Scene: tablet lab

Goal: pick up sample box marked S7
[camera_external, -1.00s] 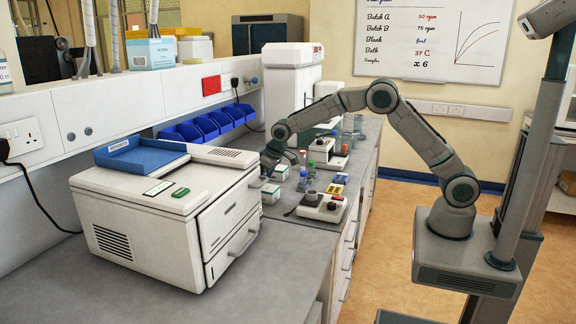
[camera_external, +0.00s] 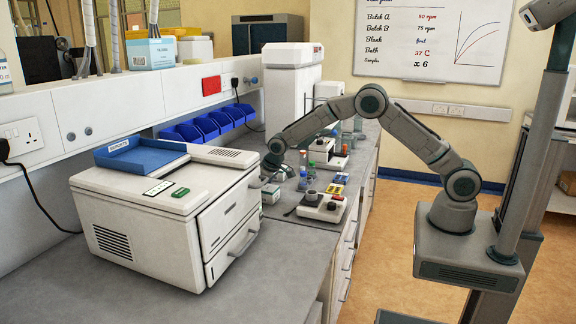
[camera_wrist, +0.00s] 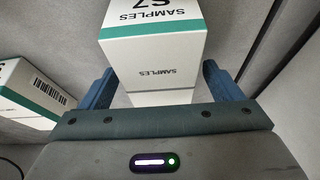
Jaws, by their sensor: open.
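The sample box marked S7 (camera_wrist: 152,52) is white with a green band and shows large at the top middle of the wrist view, its lettering upside down. My gripper (camera_wrist: 158,70) is open. One blue finger shows on each side of the box's near, lower part, with gaps visible, and I see no grip on it. How deep the box sits between the fingers I cannot tell. In the external view my gripper (camera_external: 268,166) is low over the bench behind the white machine. Small white-green boxes stand near it, but their marks are too small to read.
A second sample box (camera_wrist: 32,92) with a barcode lies close on the left in the wrist view. The white machine (camera_external: 150,215) stands in front of my gripper. A small device (camera_external: 322,207) and bottles are to the right. Blue bins (camera_external: 210,122) line the wall.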

